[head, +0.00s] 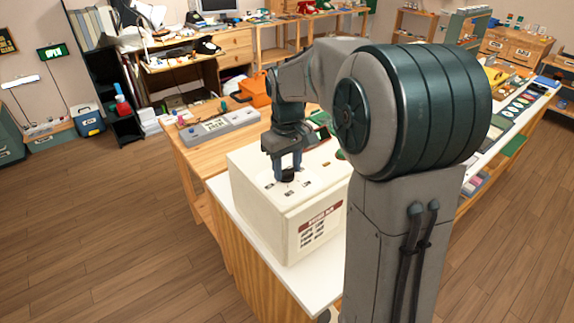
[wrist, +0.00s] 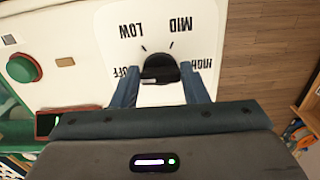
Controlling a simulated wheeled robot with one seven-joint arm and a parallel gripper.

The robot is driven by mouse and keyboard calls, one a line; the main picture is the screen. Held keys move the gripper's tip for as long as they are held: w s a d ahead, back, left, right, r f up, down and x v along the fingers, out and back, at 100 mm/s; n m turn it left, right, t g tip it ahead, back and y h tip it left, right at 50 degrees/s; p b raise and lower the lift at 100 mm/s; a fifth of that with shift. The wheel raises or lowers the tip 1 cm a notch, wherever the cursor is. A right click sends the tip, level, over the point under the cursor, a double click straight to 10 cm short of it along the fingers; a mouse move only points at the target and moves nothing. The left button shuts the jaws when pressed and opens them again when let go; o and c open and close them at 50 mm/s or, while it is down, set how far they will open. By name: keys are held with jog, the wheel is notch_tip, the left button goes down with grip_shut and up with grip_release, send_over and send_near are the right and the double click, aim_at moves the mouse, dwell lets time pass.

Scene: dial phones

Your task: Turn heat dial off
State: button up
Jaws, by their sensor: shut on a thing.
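The heat dial (wrist: 160,68) is a black knob on the white top face of a cream box (head: 255,215). In the wrist view, the labels OFF, LOW, MID and HIGH curve around it and read upside down. Where its pointer aims is not clear. In the head view the dial (head: 288,174) is a small dark shape under my gripper (head: 287,168), which points down at the box top. In the wrist view my gripper (wrist: 160,78) has one blue finger on each side of the dial and is shut on it.
A grey panel with knobs (head: 218,129) lies on the wooden table behind the box. An orange bag (head: 255,91) is farther back. Wooden floor lies open at left.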

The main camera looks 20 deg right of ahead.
aim_at(288, 171)
jog(key=shift+n, duration=0.3)
jog(key=o, duration=1)
jog(key=shift+r, duration=0.1)
notch_tip(288, 171, up, 14)
jog(key=shift+f, duration=0.15)
jog(key=shift+s, duration=0.1)
jog(key=s+f+m+t, duration=0.1)
jog(key=s+f, duration=0.3)
jog(key=s, duration=0.3)
jog(key=s+f+m+t, duration=0.1)
jog(key=s+f+m, duration=0.1)
jog(key=s+f, duration=0.3)
jog(key=s+f+m+t, duration=0.1)
jog(key=s+f, duration=0.3)
jog(key=s, duration=0.5)
jog(key=shift+a+f+m, duration=0.15)
jog(key=shift+a+m, duration=0.05)
jog(key=shift+m, duration=0.2)
